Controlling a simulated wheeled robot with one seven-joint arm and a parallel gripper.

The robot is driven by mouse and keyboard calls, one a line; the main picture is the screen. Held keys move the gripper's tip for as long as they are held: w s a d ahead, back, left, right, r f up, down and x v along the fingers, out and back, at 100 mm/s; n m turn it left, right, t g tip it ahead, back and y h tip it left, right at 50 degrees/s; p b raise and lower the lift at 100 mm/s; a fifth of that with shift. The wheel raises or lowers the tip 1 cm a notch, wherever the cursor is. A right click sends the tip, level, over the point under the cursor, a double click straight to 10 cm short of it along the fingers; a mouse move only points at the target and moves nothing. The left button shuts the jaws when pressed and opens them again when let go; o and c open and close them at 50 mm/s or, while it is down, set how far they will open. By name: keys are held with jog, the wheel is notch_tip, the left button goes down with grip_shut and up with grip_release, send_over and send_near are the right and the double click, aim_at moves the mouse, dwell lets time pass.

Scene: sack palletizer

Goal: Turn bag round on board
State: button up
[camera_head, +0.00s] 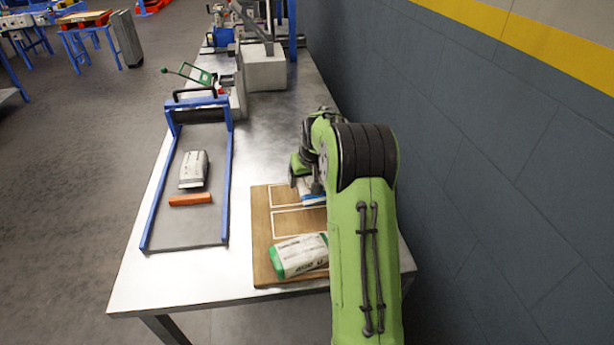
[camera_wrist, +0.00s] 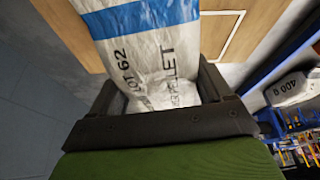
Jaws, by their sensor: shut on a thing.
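A white bag with a blue band (camera_wrist: 150,55) fills the middle of the wrist view, with the print "LOT 62" and "PELLET" on it. My gripper (camera_wrist: 160,100) is shut on this bag, with one dark finger along each side. In the head view my gripper (camera_head: 309,182) is at the far part of the wooden board (camera_head: 261,222), and only a bit of the blue-banded bag (camera_head: 312,199) shows beside it. Whether the bag touches the board is unclear. A white bag with a green end (camera_head: 298,256) lies on the near part of the board, partly hidden by my arm.
The board has white outlined rectangles. Left of it, a blue-railed conveyor (camera_head: 230,190) carries a white and grey bag (camera_head: 193,169) behind an orange bar (camera_head: 190,200). A grey block (camera_head: 264,68) and machinery stand at the back. A dark wall (camera_head: 480,150) is on the right.

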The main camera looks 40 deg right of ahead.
jog(key=shift+f+b, duration=1.2)
jog(key=shift+f, duration=0.65)
jog(key=shift+r, duration=0.1)
jog(key=n+y+p, duration=0.1)
jog(key=n, duration=0.2)
jog(key=shift+r, duration=0.1)
jog(key=n+p, duration=0.1)
jog(key=n+y, duration=0.1)
jog(key=n, duration=0.1)
jog(key=n+y+p, duration=0.1)
jog(key=n, duration=0.1)
jog(key=shift+a+p, duration=0.3)
jog(key=shift+p, duration=0.05)
jog(key=shift+a+n+y+p, duration=0.1)
jog(key=shift+n+y+p, duration=0.35)
jog(key=shift+n, duration=0.65)
